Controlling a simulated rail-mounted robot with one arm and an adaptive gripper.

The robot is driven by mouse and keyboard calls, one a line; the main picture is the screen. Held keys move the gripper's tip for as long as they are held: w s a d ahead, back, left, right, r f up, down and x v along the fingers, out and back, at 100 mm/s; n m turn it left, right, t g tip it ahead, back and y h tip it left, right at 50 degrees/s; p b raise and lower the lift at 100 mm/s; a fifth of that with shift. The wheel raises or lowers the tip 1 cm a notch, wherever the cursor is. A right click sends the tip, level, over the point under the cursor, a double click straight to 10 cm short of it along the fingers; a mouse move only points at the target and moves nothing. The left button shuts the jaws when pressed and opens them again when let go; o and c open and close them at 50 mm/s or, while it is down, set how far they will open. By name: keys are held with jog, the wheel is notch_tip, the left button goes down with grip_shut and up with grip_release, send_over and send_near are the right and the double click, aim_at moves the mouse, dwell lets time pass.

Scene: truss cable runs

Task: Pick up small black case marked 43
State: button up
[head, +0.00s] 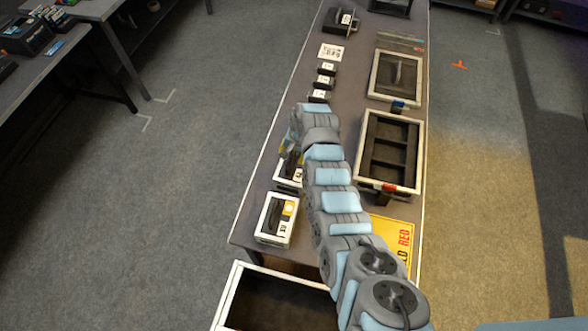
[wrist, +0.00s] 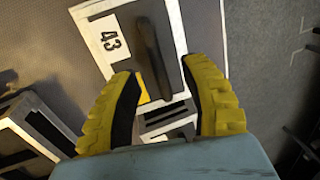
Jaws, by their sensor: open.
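In the head view my gripper is mostly hidden behind my wrist.
Several small black boxes (head: 321,82) line the far left side. A compartmented tray (head: 389,150), a framed tray (head: 396,75) and a yellow sign (head: 393,240) lie on the right. An open bin (head: 232,290) sits below the front edge.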

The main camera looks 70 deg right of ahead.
aim_at(294, 167)
jog(key=shift+w+f, duration=0.2)
jog(key=shift+f, duration=1.15)
grip_shut()
